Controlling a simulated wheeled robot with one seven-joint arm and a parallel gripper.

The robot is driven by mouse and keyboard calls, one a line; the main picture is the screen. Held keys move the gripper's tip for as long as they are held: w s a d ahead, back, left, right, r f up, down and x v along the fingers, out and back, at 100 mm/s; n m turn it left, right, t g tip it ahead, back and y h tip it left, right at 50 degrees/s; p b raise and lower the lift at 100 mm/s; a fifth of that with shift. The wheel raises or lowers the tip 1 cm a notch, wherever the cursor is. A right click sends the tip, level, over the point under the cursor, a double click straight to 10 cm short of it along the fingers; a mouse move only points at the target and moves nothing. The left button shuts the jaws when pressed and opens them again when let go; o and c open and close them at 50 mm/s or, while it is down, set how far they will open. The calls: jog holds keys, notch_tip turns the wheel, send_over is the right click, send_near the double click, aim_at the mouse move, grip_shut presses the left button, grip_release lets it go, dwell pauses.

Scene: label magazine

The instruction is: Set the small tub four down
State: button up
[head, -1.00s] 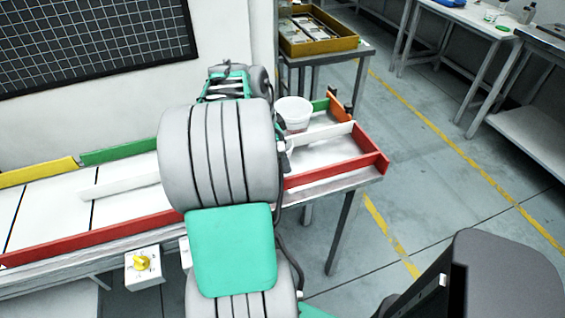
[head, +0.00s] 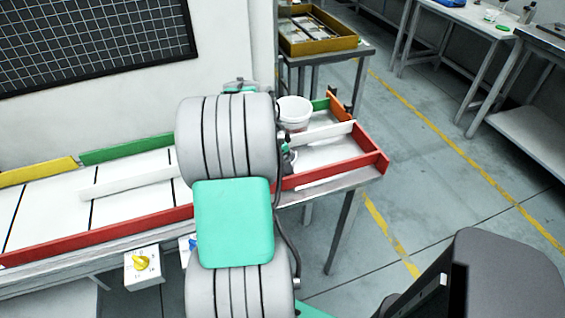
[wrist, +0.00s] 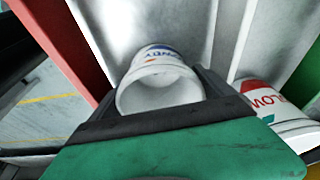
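In the wrist view a small white tub (wrist: 160,88) with blue lettering, partly readable as "NDY", sits between the two dark fingers of my gripper (wrist: 165,105). Both fingers appear to press its sides. It is over or in the near lane, between the red rail and the white divider; I cannot tell if it touches the lane floor. In the head view my arm hides most of the gripper and this tub. Its number is not readable.
Another white tub (head: 294,112) stands in the far lane, beyond the white divider (head: 325,133); its red lettering shows in the wrist view (wrist: 270,105). A red rail (head: 330,172) bounds the near lane. The lane's right end (head: 325,152) is clear.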

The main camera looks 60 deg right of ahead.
jog(key=shift+w+r, duration=0.15)
jog(key=shift+r, duration=0.5)
jog(key=p+v, duration=0.1)
jog(key=v, duration=1)
jog(key=w+a+n+t, duration=0.1)
jog(key=w+a+n, duration=0.5)
jog(key=w+a, duration=0.15)
jog(key=w+a+f+n+t+y, duration=0.1)
jog(key=a+f+n, duration=0.1)
jog(key=a+n, duration=0.8)
jog(key=w+a+f+n+t+y, duration=0.1)
jog(key=a+n, duration=0.9)
jog(key=a, duration=1.4)
jog(key=shift+w+a+f+t, duration=0.2)
jog(key=shift+w+f+t, duration=0.15)
jog(key=shift+f+t, duration=0.45)
jog(key=shift+c, duration=0.5)
